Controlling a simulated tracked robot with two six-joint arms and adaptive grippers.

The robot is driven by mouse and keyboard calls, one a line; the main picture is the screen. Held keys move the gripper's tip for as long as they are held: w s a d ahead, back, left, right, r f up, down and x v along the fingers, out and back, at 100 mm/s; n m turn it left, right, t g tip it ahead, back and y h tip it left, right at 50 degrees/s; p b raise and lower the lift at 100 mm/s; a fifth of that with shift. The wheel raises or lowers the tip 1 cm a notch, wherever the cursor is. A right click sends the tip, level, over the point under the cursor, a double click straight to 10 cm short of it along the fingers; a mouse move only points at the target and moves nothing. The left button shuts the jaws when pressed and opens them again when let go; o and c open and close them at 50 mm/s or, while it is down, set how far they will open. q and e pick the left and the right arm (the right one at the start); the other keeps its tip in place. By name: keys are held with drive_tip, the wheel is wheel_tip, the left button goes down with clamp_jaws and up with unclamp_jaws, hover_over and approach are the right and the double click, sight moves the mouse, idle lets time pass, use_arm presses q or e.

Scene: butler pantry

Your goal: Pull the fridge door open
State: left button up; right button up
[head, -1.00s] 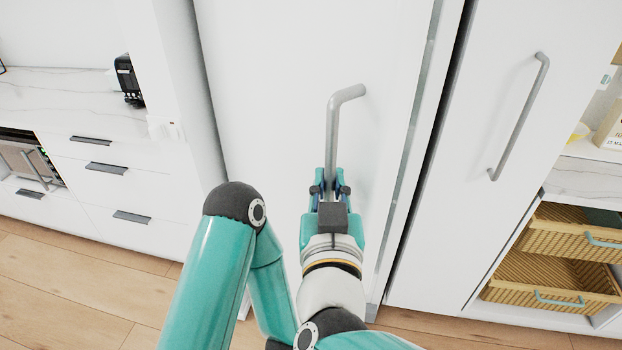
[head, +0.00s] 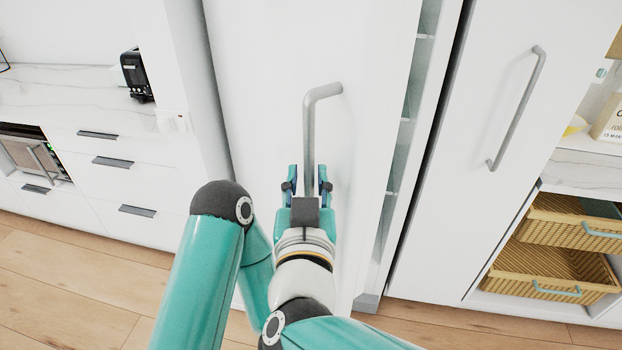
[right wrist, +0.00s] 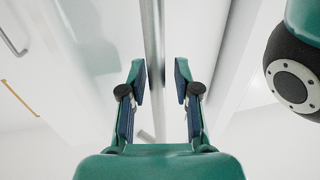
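The white fridge door (head: 260,100) stands ajar in the head view. A gap along its right edge shows the pale fridge inside (head: 417,100) with shelf edges. The grey bar handle (head: 310,125) runs down the door from a bent top end; its lower part is hidden by my gripper. My right gripper (head: 308,183) is open, with one finger on each side of the handle. In the right wrist view, the handle (right wrist: 154,40) runs between the spread fingers (right wrist: 161,78), with space beside them. My left gripper is out of view.
A tall white cabinet door (head: 500,70) with its own bar handle (head: 517,110) stands to the right. Beyond it are wicker baskets (head: 560,262). White drawers (head: 120,185) and a black appliance (head: 136,75) are at left. Wood floor (head: 80,285) shows at lower left.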

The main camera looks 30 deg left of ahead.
sight(309, 123)
drive_tip(key=shift+d+r, duration=0.15)
wheel_tip(309, 123, up, 9)
drive_tip(key=shift+r, duration=0.45)
idle(0.5)
